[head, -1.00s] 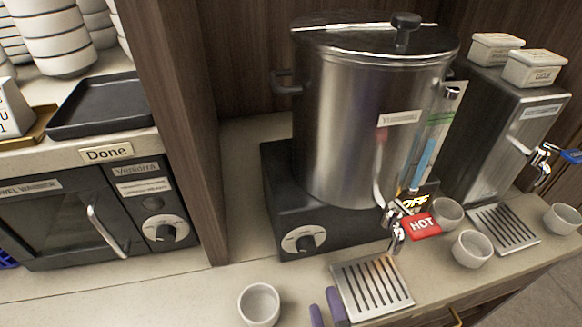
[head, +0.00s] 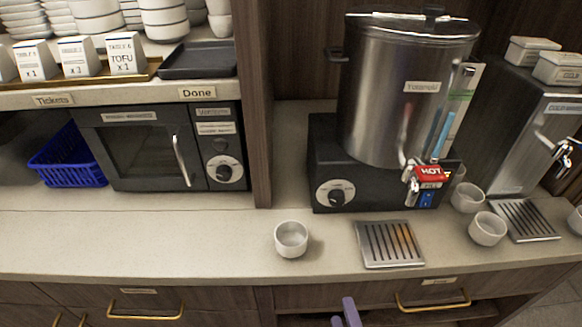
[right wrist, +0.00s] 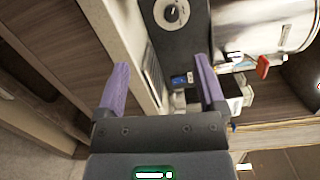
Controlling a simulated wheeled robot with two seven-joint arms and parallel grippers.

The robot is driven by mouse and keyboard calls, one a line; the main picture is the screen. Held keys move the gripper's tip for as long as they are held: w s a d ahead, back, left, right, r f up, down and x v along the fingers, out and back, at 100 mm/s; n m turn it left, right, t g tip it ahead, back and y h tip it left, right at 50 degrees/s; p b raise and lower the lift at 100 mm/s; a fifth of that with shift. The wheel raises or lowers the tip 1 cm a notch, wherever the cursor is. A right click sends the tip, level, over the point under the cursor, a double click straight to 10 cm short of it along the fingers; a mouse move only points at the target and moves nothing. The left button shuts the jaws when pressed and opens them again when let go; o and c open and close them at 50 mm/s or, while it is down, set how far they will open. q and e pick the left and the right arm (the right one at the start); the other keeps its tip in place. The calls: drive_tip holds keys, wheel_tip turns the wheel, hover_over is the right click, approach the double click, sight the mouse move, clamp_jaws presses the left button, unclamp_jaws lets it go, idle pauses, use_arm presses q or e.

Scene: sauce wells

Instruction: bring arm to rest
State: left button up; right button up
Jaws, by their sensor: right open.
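My right gripper (head: 346,313) shows at the bottom edge of the head view as two purple fingers. It is in front of the counter's front edge, below the drip tray (head: 390,245), touching nothing that I can see. In the right wrist view the gripper (right wrist: 162,68) is open, its purple fingers wide apart with nothing held between them. Most of the right arm is out of the head view. My left gripper is not in view.
A steel urn (head: 405,95) with a red HOT tap tag (head: 430,171) stands behind the drip tray. A white cup (head: 291,239) stands on the counter (head: 150,240), left of that tray. A microwave-like warmer (head: 140,150) and a blue basket (head: 68,158) are left. Drawer handles (head: 433,304) project below.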

drive_tip(key=s+d+f+n+g+h, duration=0.1)
drive_tip(key=s+d+n+g, duration=0.25)
drive_tip(key=n+g, duration=0.5)
drive_tip(key=s+d+f+n+g+h, duration=0.15)
drive_tip(key=s+n+g, duration=0.35)
drive_tip(key=n, duration=0.6)
wheel_tip(320, 180, down, 17)
drive_tip(key=s+d+g, duration=0.2)
drive_tip(key=s, duration=0.1)
drive_tip(key=s+d+f+n+g+b, duration=0.1)
drive_tip(key=s+d+f, duration=0.1)
drive_tip(key=s+f, duration=1)
drive_tip(key=shift+s+d+f, duration=0.25)
drive_tip(key=shift+s+d, duration=0.05)
drive_tip(key=shift+s, duration=0.4)
